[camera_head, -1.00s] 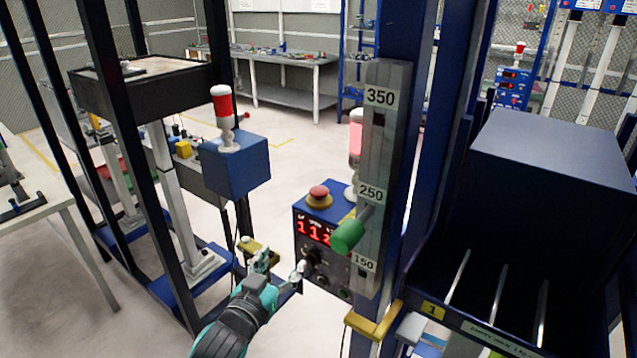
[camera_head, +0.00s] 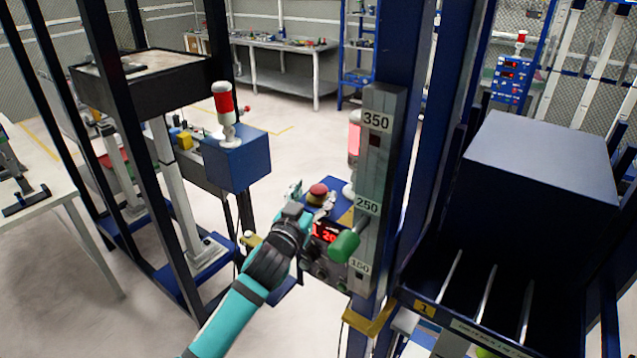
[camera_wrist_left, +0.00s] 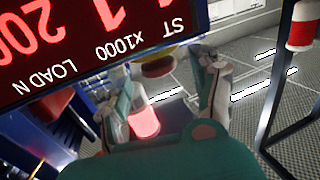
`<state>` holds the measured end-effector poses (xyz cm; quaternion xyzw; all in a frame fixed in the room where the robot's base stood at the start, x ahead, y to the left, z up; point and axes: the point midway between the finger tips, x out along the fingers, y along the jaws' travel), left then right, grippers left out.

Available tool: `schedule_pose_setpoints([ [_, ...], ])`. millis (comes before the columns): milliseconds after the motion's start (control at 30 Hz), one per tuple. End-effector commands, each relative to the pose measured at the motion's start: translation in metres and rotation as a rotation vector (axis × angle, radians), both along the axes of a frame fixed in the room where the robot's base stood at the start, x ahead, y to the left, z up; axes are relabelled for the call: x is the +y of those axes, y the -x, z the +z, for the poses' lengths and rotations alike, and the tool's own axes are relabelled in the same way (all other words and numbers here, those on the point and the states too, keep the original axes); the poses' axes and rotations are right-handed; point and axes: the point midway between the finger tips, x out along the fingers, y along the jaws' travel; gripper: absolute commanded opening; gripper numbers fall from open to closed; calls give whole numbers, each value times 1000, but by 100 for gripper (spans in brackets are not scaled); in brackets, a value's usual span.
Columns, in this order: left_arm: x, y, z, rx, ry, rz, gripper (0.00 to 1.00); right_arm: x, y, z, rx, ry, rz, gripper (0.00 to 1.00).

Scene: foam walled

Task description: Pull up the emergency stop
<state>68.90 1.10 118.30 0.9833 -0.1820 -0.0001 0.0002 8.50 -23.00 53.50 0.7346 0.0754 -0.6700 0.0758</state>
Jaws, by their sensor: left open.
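The emergency stop (camera_head: 318,189) is a red mushroom button on a yellow base, on top of a blue control box (camera_head: 344,213) with a red digital display. In the left wrist view the red button (camera_wrist_left: 158,67) shows between and beyond the fingers, partly cut off by the display panel. My left gripper (camera_head: 309,194) is open, with its fingertips close to the button, one on either side as seen from the head. I cannot tell whether they touch it. The fingers also show apart in the left wrist view (camera_wrist_left: 172,85). My right gripper is out of view.
A grey scale column (camera_head: 375,190) with a green handle (camera_head: 344,246) stands right beside the box. A red-and-white lamp (camera_head: 354,140) stands behind the box. Another blue box (camera_head: 237,160) with a lamp is at left.

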Motion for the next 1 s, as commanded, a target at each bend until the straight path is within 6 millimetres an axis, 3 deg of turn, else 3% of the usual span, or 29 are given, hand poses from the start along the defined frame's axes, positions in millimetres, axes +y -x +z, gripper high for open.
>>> schedule_pose_setpoints([
  [233, -10, -26, 1, 1, 0, 0, 64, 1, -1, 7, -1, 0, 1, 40],
  [633, -12, -31, 0, -1, 0, -1, 64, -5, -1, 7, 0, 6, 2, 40],
  [1000, -12, -31, 0, 0, 0, -1, 15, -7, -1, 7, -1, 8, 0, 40],
])
